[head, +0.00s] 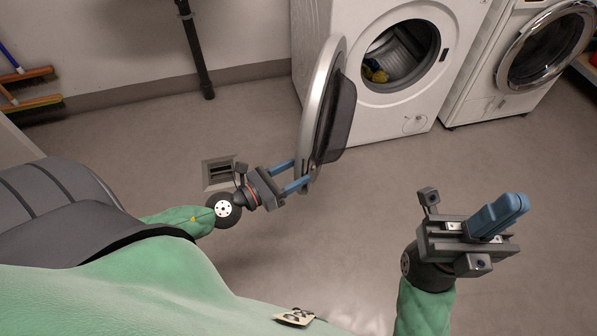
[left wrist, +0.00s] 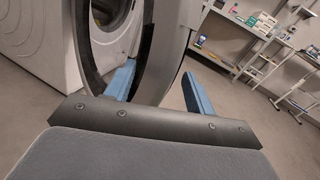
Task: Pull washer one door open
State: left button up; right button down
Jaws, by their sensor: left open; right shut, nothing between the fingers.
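The first washer (head: 375,110) is the white front-loader at the top middle of the head view. Its round door (head: 325,105) stands swung wide open to the left, and the drum opening (head: 400,55) shows with something yellow and blue inside. My left gripper (head: 292,176) is open at the lower edge of the door. In the left wrist view the door rim (left wrist: 160,50) passes between the two blue fingers, which are apart. I cannot tell whether either finger touches it. My right gripper (head: 505,212) is shut and empty, over the floor at the lower right.
A second front-loader (head: 520,60) with its round door shut stands to the right. A dark pipe (head: 195,50), a floor drain (head: 218,171) and brooms (head: 30,90) are at the left. Shelving (left wrist: 265,40) shows in the left wrist view. The floor before the washers is clear.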

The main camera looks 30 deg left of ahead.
pick_arm(q)
jog(key=b+v, duration=0.3)
jog(key=v, duration=0.2)
jog(key=shift+s+a, duration=0.1)
jog(key=shift+a, duration=0.05)
dwell(0.3)
dwell(0.4)
